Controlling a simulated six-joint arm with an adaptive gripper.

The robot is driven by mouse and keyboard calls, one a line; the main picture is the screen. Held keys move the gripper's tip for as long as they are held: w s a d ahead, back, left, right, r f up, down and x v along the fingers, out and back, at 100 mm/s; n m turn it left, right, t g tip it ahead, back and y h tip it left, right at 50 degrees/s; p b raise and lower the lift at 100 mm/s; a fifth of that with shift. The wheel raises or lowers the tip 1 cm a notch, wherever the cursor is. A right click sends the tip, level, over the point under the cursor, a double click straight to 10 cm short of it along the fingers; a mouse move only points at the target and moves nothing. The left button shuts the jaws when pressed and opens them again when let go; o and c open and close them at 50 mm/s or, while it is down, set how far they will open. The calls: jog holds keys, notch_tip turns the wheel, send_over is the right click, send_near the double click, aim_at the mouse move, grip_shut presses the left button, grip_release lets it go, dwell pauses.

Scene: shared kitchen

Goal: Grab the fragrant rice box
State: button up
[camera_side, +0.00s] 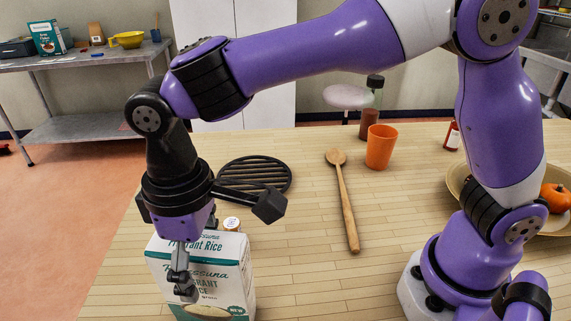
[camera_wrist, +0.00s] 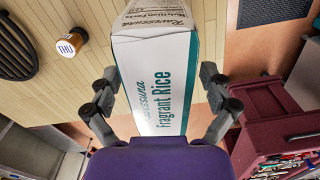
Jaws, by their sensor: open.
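The fragrant rice box (camera_side: 217,272) is a white and teal carton standing at the near left edge of the table in the side view. In the wrist view the box (camera_wrist: 158,75) fills the middle, with its printed face towards me. My gripper (camera_side: 184,286) points down at the box in the side view and covers part of it. In the wrist view my gripper (camera_wrist: 162,100) is open, with one finger on each side of the box and gaps showing. I cannot tell whether either finger touches it.
A black round trivet (camera_side: 255,173), a wooden spoon (camera_side: 346,205) and an orange cup (camera_side: 381,147) are on the wooden table (camera_side: 300,270). A red tool cart (camera_wrist: 265,125) is at the right in the wrist view.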

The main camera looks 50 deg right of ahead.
grip_shut()
